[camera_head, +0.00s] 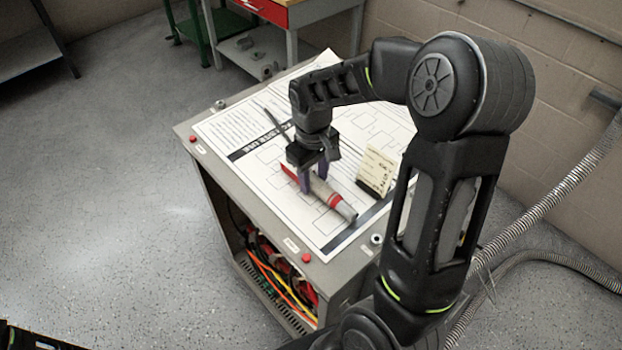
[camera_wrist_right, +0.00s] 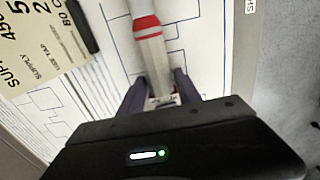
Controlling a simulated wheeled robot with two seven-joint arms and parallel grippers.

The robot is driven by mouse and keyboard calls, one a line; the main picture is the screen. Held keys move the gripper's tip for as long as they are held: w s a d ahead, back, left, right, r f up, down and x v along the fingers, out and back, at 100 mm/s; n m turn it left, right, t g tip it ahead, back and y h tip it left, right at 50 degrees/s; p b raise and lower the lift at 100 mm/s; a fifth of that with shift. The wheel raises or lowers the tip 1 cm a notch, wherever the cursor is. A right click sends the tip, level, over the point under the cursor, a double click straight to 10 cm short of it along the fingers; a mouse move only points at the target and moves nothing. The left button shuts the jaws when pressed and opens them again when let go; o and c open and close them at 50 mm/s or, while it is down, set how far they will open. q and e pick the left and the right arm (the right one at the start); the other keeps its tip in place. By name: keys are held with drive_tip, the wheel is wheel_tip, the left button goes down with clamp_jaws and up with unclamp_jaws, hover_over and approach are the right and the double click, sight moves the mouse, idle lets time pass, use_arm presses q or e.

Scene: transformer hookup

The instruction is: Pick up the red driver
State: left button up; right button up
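The red driver (camera_head: 333,199) has a grey body with a red band and a red part at its far-left end. It lies over the printed sheet on top of the grey cabinet. My right gripper (camera_head: 314,183) points down, with one finger on each side of the driver's body. In the right wrist view the driver (camera_wrist_right: 152,55) runs up from between the fingertips (camera_wrist_right: 160,82), which are close to its sides. I cannot tell whether they press on it. The part under the gripper is hidden. My left gripper is not in view.
A cream card (camera_head: 377,171) stands just right of the driver, and it also shows in the wrist view (camera_wrist_right: 42,45). The printed sheet (camera_head: 240,128) covers most of the cabinet top (camera_head: 190,140). Coloured cables (camera_head: 275,272) fill its open front. Corrugated hoses (camera_head: 560,190) run at the right.

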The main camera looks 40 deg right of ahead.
sight(314, 177)
clamp_jaws()
drive_tip(key=shift+r, duration=0.1)
idle(0.5)
drive_tip(key=shift+w+r, duration=0.1)
drive_tip(key=shift+r, duration=0.4)
wheel_tip(314, 177, up, 9)
drive_tip(key=b, duration=0.1)
idle(0.3)
drive_tip(key=shift+c, duration=1.2)
unclamp_jaws()
clamp_jaws()
